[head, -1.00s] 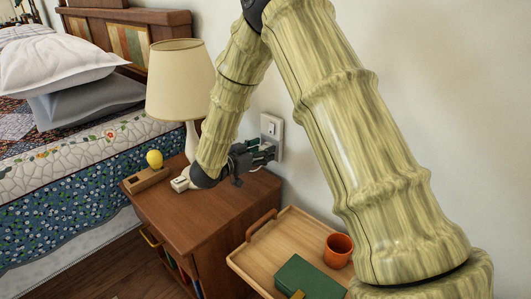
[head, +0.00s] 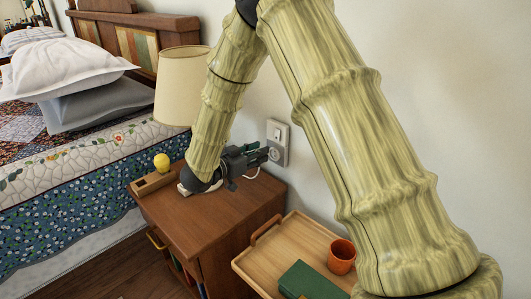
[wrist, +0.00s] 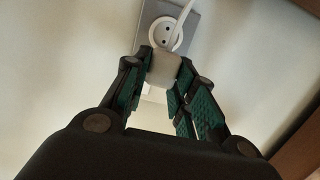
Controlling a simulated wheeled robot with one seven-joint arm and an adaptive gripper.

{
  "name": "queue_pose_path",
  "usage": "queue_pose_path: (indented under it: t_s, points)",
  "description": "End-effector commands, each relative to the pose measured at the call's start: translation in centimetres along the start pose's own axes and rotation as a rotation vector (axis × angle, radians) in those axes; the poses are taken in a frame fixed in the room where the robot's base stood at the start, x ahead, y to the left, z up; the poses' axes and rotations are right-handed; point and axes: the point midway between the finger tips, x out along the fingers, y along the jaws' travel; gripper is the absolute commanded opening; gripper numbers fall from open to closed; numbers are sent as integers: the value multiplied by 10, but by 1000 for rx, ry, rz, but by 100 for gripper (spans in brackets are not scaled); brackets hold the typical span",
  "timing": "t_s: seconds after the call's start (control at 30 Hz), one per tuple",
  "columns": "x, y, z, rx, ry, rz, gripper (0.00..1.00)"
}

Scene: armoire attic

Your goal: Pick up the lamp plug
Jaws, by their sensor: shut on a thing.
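The white lamp plug (wrist: 163,68) sits between the fingertips of my gripper (wrist: 160,72) in the wrist view, and the fingers are shut on it. A white cord (wrist: 183,18) runs up from around the plug. The round wall socket (wrist: 166,34) is just beyond it, with its holes showing, so the plug looks apart from it. In the head view my gripper (head: 264,155) points right at the outlet plate (head: 277,142), a little short of it. The plug is too small to make out there. The lamp (head: 182,88) stands behind my arm, its base mostly hidden.
The wooden nightstand (head: 215,215) lies under my gripper. A yellow bulb (head: 161,162) stands in a wooden holder (head: 152,184) at its left. A tray (head: 262,262) with an orange cup (head: 341,254) and green box (head: 303,280) is at the front right. The bed (head: 60,220) is left.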

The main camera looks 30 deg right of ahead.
Motion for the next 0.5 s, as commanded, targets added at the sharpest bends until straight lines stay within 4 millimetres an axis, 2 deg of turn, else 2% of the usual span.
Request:
queue_pose_path:
  t_s: [0.1,0.3,0.5]
  points:
    - [-27,0,-12,0,0,-2,0]
    - [-67,-1,-25,0,0,-2,0]
    - [-93,0,-32,-1,-1,0,0]
